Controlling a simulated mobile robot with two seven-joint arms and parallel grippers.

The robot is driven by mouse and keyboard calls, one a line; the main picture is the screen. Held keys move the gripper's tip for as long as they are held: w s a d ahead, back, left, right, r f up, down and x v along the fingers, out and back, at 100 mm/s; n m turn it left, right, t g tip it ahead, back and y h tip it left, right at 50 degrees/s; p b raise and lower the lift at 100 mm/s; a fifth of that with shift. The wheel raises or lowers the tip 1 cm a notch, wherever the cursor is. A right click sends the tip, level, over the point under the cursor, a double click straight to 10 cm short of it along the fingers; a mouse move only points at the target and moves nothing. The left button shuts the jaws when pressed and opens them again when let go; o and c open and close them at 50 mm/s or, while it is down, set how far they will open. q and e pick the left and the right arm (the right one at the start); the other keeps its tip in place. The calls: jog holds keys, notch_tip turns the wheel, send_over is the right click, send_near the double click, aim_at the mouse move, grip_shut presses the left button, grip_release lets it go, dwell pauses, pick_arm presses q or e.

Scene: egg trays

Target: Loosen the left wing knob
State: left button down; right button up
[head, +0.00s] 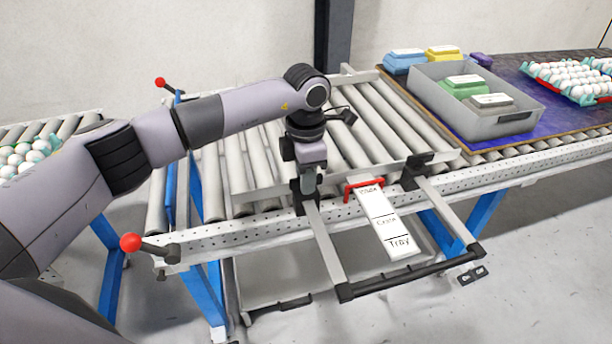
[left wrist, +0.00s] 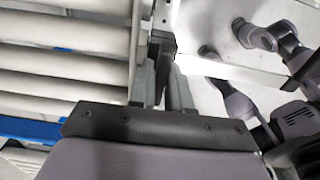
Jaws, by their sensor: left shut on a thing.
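My left gripper (head: 309,183) points down at the left black clamp (head: 298,197) on the conveyor's near rail, where the left bar of the pull-out frame meets it. In the left wrist view my two grey fingers (left wrist: 164,90) are shut on a dark piece, the left wing knob (left wrist: 160,50), at the rail. Its wings are mostly hidden by the fingers, so its turn angle cannot be told. The right black clamp (head: 420,166) sits further right on the rail. My right gripper is not in view.
A white label strip (head: 382,222) with a red holder hangs between the frame bars. A black crossbar (head: 410,275) joins their near ends. A red-knobbed lever (head: 131,243) sticks out at left. A grey bin (head: 470,122) and egg trays stand on the blue table at right.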

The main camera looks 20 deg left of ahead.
pick_arm(q)
jog(key=shift+n, duration=0.3)
jog(key=n, duration=0.3)
jog(key=shift+n, duration=0.3)
jog(key=n, duration=0.4)
jog(key=shift+r+n, duration=0.1)
jog(key=shift+n, duration=0.2)
jog(key=n, duration=0.4)
jog(key=shift+n+p, duration=0.45)
jog(key=shift+n, duration=1.65)
jog(key=c, duration=1.1)
grip_release()
